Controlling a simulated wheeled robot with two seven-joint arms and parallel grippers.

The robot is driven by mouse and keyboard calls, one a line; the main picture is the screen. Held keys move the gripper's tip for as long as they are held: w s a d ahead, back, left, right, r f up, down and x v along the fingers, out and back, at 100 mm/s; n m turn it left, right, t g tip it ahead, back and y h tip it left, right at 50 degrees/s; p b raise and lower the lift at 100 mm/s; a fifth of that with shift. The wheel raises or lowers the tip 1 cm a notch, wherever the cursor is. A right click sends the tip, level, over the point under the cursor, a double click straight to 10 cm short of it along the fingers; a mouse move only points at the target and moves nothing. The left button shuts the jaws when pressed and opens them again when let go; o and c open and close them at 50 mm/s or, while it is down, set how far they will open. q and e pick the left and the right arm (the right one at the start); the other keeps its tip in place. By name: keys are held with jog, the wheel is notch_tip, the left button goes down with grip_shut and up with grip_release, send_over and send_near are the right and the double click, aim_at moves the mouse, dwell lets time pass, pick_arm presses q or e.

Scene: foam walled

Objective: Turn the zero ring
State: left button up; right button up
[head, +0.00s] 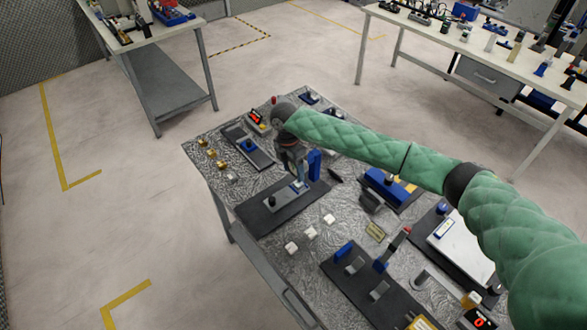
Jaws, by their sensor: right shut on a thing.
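My right gripper (299,183) points down over a dark base plate (255,217) on the near left part of the metal-topped table. It is shut on a small part at the far end of this plate's fixture, which seems to be the zero ring. The fingers hide most of that part, so its marks and angle cannot be read. A grey bar with a black knob (271,201) lies along the plate, to the left of the fingers. My left gripper is not in view.
A blue upright block (314,163) stands close to the right of the gripper. White cubes (311,232) lie in front. A blue device (388,185) and a lever board (365,285) are to the right. Another plate fixture (247,147) is behind. Floor around the table is clear.

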jog(key=g+h, duration=0.1)
jog(key=g, duration=0.1)
jog(key=g+h, duration=0.1)
jog(key=h, duration=0.1)
jog(key=shift+w+a+r+g, duration=0.15)
jog(key=shift+w+r+g, duration=0.05)
jog(key=shift+r+g, duration=0.2)
jog(key=shift+s+f+g+h, duration=0.15)
jog(key=shift+g+h, duration=0.35)
jog(key=shift+g, duration=0.3)
jog(key=shift+f, duration=0.1)
jog(key=o, duration=1)
jog(key=shift+a, duration=0.1)
